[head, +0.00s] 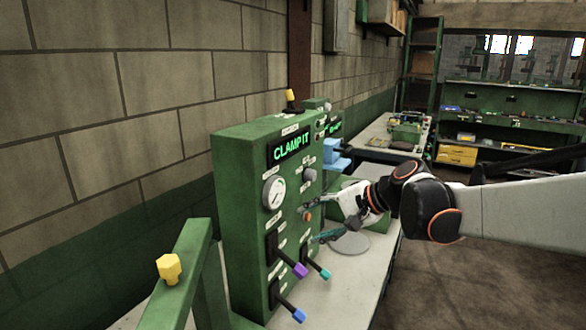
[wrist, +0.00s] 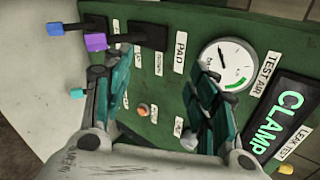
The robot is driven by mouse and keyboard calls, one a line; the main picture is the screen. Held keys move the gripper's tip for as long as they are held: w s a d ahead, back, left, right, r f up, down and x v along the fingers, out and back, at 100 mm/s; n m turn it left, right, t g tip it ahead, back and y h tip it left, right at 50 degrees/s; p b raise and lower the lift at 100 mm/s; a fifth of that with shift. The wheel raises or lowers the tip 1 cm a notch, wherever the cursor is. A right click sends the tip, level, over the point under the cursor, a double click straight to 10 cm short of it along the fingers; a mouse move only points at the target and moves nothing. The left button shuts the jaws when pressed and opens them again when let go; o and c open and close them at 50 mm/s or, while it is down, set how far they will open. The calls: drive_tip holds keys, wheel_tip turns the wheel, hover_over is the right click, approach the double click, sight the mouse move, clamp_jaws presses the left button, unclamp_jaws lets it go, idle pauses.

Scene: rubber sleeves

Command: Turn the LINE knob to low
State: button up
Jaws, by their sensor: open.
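The green control panel (head: 248,238) stands upright by the wall. A grey round knob (head: 310,175) sits high on its right side; I cannot read its label, so I cannot confirm it is the LINE knob. In the wrist view a dark knob-like part (wrist: 189,138) shows beside the right finger, partly hidden. My gripper (head: 314,226) is open and empty in front of the panel, below the grey knob. In the wrist view the gripper (wrist: 156,75) has its teal fingers spread, with an orange button (wrist: 143,110) showing between them.
Purple (head: 299,270), cyan (head: 325,274) and blue (head: 298,315) tipped levers stick out below my gripper. A grey disc (head: 350,244) lies on the bench. A yellow knob (head: 169,267) tops a green post in front.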

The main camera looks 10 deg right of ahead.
drive_tip(key=w+d+r+m+t+y+p, duration=0.1)
drive_tip(key=w+d+m+y, duration=0.15)
drive_tip(key=w+d, duration=0.45)
drive_tip(key=m+t+y+p, duration=0.3)
drive_tip(key=m+y, duration=0.1)
approach(315, 176)
drive_tip(key=b+x, duration=0.1)
drive_tip(key=x, duration=0.8)
drive_tip(key=shift+w+f, duration=0.1)
drive_tip(key=shift+w, duration=0.05)
drive_tip(key=shift+c, duration=0.5)
drive_tip(key=c, duration=1)
